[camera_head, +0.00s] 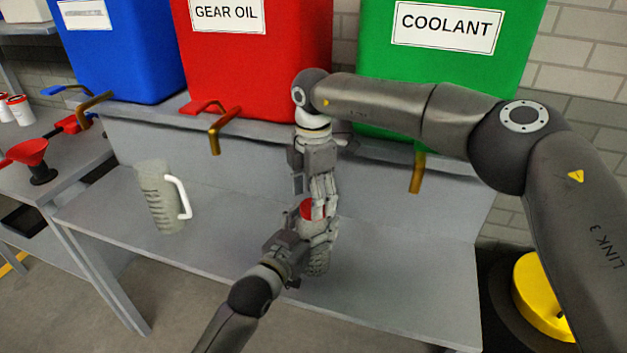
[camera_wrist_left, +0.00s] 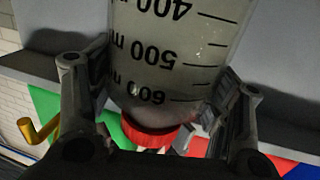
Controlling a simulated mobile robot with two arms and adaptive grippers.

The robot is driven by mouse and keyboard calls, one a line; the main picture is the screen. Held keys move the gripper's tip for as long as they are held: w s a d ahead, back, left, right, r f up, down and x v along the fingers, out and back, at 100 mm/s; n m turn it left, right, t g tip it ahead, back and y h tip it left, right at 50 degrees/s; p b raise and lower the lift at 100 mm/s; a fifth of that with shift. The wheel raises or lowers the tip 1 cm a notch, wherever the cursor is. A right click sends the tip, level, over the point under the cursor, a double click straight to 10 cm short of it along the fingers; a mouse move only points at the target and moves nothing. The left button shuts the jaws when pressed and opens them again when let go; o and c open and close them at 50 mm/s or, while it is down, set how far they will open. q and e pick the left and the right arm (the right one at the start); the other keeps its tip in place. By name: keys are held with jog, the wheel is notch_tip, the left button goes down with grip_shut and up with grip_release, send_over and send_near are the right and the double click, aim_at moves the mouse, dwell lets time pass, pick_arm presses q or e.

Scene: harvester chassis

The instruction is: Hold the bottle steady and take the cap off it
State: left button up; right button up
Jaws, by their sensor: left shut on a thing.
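The clear bottle with black volume marks (camera_wrist_left: 165,50) fills the middle of the left wrist view, between the fingers of my left gripper (camera_wrist_left: 160,110). In the head view my left gripper (camera_head: 318,238) is shut on the bottle (camera_head: 318,263), which stands upright at the bench, mostly hidden by the gripper. The red cap (camera_head: 307,209) is on top of the bottle; it also shows in the left wrist view (camera_wrist_left: 148,137). My right gripper (camera_head: 322,205) points down from above with its fingers at the cap. I cannot tell whether they are closed on it.
A grey measuring jug with a white handle (camera_head: 158,200) stands on the bench (camera_head: 400,280) to the left. Blue, red (camera_head: 255,75) and green (camera_head: 440,80) tanks with protruding taps stand behind. A red funnel (camera_head: 27,152) is on the left side table. The bench's right part is clear.

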jog(key=shift+f, duration=0.9)
jog(key=shift+c, duration=0.3)
jog(key=c, duration=1)
jog(key=n, duration=1)
jog(key=o, duration=1.1)
